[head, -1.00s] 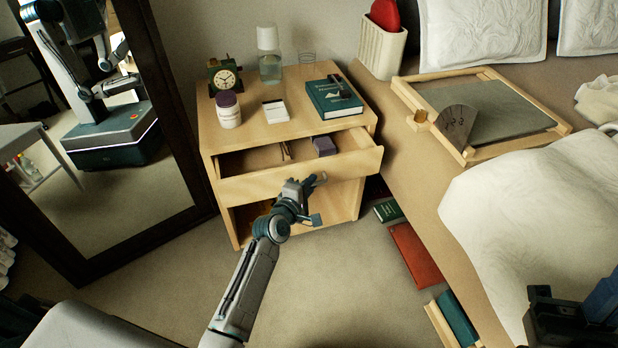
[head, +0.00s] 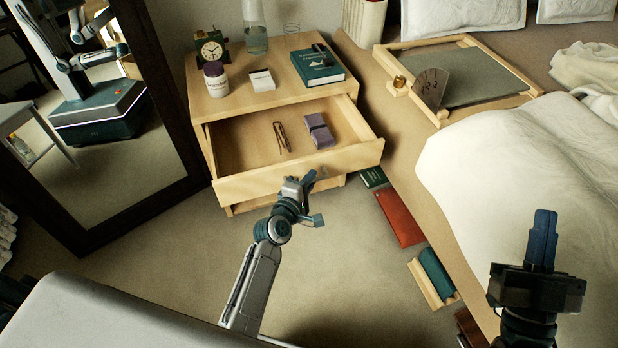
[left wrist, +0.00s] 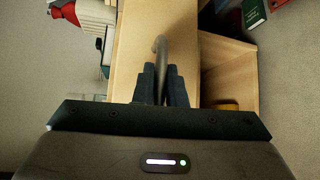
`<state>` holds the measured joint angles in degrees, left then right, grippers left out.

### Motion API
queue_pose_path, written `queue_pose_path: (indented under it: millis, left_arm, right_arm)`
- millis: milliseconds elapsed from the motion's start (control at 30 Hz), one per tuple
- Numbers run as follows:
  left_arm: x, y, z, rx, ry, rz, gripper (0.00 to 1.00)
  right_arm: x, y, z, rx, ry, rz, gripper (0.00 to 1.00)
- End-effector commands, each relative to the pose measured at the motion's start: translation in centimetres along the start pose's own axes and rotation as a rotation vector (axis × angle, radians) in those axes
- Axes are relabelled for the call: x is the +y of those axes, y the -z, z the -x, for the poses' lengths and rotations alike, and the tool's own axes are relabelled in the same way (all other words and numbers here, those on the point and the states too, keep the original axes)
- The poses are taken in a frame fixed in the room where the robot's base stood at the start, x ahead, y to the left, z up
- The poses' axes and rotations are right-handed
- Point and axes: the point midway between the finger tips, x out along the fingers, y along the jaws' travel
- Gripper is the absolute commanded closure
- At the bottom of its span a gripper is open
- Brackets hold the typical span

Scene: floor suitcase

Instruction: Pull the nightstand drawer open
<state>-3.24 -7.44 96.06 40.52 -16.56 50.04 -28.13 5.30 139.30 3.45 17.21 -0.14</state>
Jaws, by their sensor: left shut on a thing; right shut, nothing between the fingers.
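The wooden nightstand (head: 222,104) stands against the wall, and its top drawer (head: 245,187) is pulled well out. Inside the drawer lie a purple box-like item (head: 319,130) and a thin brown item (head: 282,138). My left gripper (head: 309,180) is at the drawer front. In the left wrist view its fingers (left wrist: 161,85) are shut on a curved metal drawer handle (left wrist: 160,48). My right gripper (head: 542,238) is shut and empty, above the bed side at the lower right.
A clock (head: 211,50), a jar (head: 216,80), a card (head: 262,80), a glass bottle (head: 255,38) and a green book (head: 318,64) stand on the nightstand. Books (head: 400,218) lie on the floor beside the bed (head: 500,160). A mirror (head: 95,130) leans at left.

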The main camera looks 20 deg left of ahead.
Motion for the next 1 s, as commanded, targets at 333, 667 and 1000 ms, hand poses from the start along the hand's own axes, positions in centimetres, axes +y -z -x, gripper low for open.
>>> queue_pose_path:
  millis: [333, 667, 1000]
  left_arm:
    - [-0.1, 0.0, 0.0, 0.0, 0.001, 0.0, 0.8]
    - [-0.1, 0.0, 1.4, 0.001, 0.002, 0.0, 0.8]
    - [-0.1, 0.0, 7.9, 0.001, 0.002, 0.001, 0.8]
  right_arm:
    - [0.0, 0.0, 0.0, 0.001, 0.0, 0.0, 1.0]
    - [0.0, -0.2, -0.1, -0.019, -0.001, -0.003, 1.0]
    - [0.0, -3.0, 1.1, -0.187, -0.011, -0.025, 1.0]
